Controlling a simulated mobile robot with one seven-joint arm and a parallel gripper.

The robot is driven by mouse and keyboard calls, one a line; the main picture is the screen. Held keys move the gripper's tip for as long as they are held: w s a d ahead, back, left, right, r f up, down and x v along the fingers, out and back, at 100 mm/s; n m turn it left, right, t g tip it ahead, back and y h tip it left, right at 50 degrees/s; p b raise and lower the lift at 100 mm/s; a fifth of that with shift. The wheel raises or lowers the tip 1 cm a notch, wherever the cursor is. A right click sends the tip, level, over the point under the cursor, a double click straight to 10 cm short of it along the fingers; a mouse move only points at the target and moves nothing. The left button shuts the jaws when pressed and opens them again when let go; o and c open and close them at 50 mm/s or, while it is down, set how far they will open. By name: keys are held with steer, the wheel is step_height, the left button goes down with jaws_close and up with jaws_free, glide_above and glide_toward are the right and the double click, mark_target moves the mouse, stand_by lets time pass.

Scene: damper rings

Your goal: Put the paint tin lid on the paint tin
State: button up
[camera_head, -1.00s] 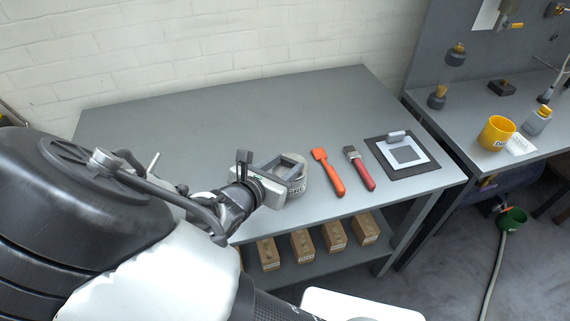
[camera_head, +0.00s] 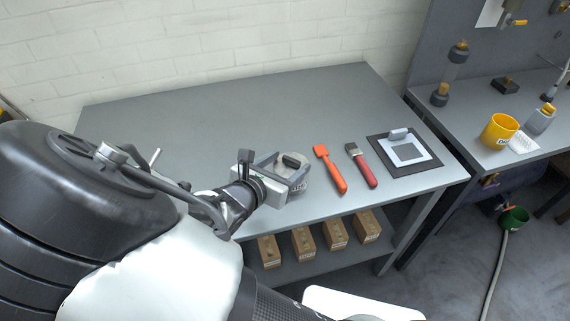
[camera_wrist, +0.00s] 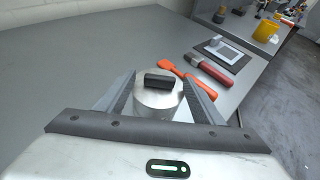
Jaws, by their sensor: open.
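The paint tin (camera_head: 303,184) is a pale metal cylinder with a printed label, standing near the front edge of the grey table. The round metal paint tin lid (camera_wrist: 148,97), with a dark block handle, lies on top of the tin and looks level. It also shows in the head view (camera_head: 300,157). Whether it is fully seated I cannot tell. My gripper (camera_head: 285,169) is open, with its two grey fingers apart on either side of the lid. In the wrist view gaps show between the handle and the fingers. The tin's lower part is mostly hidden by my gripper.
An orange scraper (camera_head: 330,169) and a red-handled brush (camera_head: 362,166) lie right of the tin. A dark mat (camera_head: 432,171) with a white square and grey block lies farther right. The table's back and left are clear.

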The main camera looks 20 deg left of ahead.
steer(key=p+v, duration=0.2)
steer(key=v, duration=1.5)
steer(key=shift+s, duration=0.2)
steer(key=shift+a, duration=0.1)
